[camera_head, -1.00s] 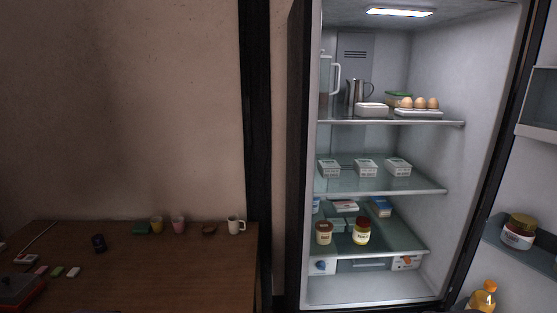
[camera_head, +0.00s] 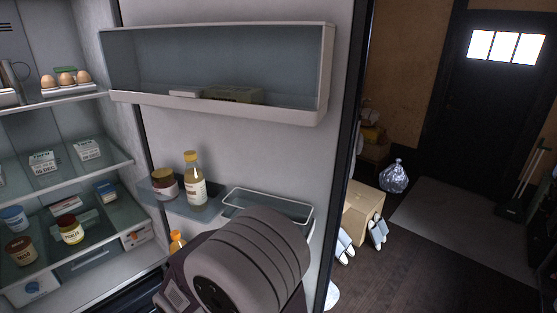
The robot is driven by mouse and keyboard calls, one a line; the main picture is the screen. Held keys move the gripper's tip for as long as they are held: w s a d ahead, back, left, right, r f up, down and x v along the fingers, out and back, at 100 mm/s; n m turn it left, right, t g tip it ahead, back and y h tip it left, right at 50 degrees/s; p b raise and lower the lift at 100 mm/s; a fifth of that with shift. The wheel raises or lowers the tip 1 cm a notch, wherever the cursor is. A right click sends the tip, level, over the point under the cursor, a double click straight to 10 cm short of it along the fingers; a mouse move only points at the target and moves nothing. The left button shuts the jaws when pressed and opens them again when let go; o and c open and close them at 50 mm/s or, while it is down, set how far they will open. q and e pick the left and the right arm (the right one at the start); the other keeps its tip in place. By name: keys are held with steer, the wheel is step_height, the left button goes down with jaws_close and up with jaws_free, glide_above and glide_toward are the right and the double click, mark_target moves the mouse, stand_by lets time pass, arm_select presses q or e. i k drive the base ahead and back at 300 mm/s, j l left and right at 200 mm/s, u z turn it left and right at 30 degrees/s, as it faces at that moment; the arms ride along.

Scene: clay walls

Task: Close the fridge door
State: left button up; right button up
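The fridge door (camera_head: 265,165) stands wide open and fills the middle of the head view, with its inner side facing me. Its dark edge (camera_head: 354,100) runs down at the right. The fridge interior (camera_head: 50,130) shows at the left, with glass shelves holding food. A grey rounded link of one of my arms covers the lower middle, in front of the door's lower part. I cannot make out a gripper on it, and neither gripper is clearly visible.
The door carries a jar (camera_head: 164,184), a bottle (camera_head: 194,180) and an orange-capped bottle (camera_head: 177,242). Beyond it are a cardboard box (camera_head: 362,212), pale unclear shapes (camera_head: 377,233) beside it, and a silvery bag (camera_head: 394,176). Dark floor (camera_head: 430,265) is open at the right.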

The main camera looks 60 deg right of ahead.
mark_target(295, 153)
steer(key=k+l+u, duration=0.1)
steer(key=l, duration=0.3)
steer(key=k+l, duration=0.15)
steer(key=l, duration=0.25)
steer(key=k+l+u, duration=0.15)
steer(key=l, duration=0.25)
steer(key=k+l, duration=0.1)
steer(key=l, duration=0.3)
steer(key=k+l+u, duration=0.15)
steer(key=l, duration=0.25)
steer(key=k+l+u, duration=0.1)
steer(key=l, duration=0.25)
steer(key=k+l, duration=0.25)
steer(key=l+u, duration=0.2)
steer(key=l, duration=0.75)
steer(key=k+l+u, duration=0.2)
